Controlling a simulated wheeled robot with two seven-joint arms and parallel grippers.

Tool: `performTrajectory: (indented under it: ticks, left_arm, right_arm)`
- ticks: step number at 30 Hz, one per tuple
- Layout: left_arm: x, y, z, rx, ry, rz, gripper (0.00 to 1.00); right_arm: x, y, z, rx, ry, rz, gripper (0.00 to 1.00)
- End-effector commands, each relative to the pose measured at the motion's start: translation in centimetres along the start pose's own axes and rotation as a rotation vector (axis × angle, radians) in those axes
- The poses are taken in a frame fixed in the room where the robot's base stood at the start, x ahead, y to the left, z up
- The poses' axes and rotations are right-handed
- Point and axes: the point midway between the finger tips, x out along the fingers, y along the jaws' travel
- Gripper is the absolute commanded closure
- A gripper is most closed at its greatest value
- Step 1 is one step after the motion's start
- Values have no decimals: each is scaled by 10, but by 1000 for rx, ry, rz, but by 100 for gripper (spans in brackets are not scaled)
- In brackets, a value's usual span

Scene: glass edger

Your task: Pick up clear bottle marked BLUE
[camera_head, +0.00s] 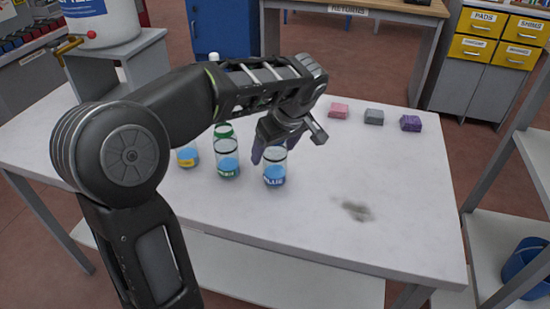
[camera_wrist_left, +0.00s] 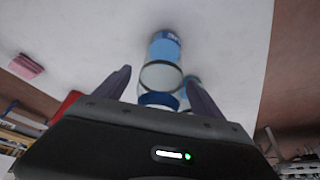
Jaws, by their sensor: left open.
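The clear bottle marked BLUE (camera_head: 274,171) stands upright on the white table, with blue liquid inside and a label near its base. It also shows in the left wrist view (camera_wrist_left: 161,75), between the two fingers. My left gripper (camera_head: 288,147) is open above and around the upper part of the bottle; its fingers hide the bottle's top. In the left wrist view the fingers (camera_wrist_left: 160,90) stand apart on either side, and I cannot tell whether either touches it. My right gripper is not in view.
A green-marked bottle (camera_head: 228,164) and a yellow-marked bottle (camera_head: 187,154) stand to the left on the table (camera_head: 330,235). Pink (camera_head: 339,110), grey (camera_head: 374,117) and purple (camera_head: 410,123) blocks lie at the back right. The table's front right is clear except for a dark smudge.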

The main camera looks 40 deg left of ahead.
Motion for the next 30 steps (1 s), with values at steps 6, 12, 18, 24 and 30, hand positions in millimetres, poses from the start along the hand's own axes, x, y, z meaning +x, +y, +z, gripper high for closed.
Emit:
performTrajectory:
  ticks: [6,12,18,24,30]
  left_arm:
    - [22,0,0,0,0,-1,21]
    - [23,0,0,0,1,1,21]
    - [23,0,-1,0,1,0,21]
    - [23,0,-1,0,1,0,22]
    - [23,0,-1,0,1,0,38]
  right_arm:
    - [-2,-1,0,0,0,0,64]
    - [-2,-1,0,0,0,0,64]
    - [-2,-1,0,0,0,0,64]
    - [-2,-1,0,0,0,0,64]
    - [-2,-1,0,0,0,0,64]
